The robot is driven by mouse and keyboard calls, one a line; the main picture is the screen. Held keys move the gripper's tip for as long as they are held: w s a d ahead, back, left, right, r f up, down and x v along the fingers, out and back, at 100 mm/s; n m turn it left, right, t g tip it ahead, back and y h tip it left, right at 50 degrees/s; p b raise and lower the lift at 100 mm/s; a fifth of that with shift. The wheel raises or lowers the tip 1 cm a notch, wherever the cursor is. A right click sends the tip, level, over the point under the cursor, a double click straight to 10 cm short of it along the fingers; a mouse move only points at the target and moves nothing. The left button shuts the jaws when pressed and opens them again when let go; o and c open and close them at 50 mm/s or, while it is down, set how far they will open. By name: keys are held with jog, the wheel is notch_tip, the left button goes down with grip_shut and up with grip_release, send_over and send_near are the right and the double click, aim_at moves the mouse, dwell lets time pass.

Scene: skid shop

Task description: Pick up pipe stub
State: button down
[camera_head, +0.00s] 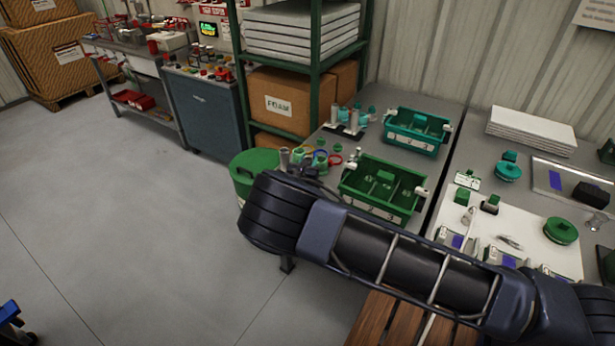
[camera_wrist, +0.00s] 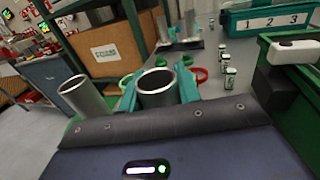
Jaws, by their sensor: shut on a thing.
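A grey metal pipe stub (camera_wrist: 157,99) stands between the teal fingers of my gripper (camera_wrist: 157,80) in the wrist view. The fingers are shut on its sides, and its open round end faces the camera. Its lower part is hidden behind the dark padded edge of my gripper. A second grey pipe stub (camera_wrist: 84,98) leans in the picture to the left, outside the fingers. In the head view my arm hides most of the gripper, and I cannot tell whether the held stub is clear of the bench.
A green numbered bin (camera_head: 378,205) and a teal numbered bin (camera_head: 418,128) stand on the bench, right of the gripper. Red and green rings and several small jars (camera_wrist: 229,77) are close by. A green drum (camera_head: 247,168) and the FOAM box (camera_head: 287,101) are to the left.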

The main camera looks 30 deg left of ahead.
notch_tip(320, 180, up, 20)
dwell(0.7)
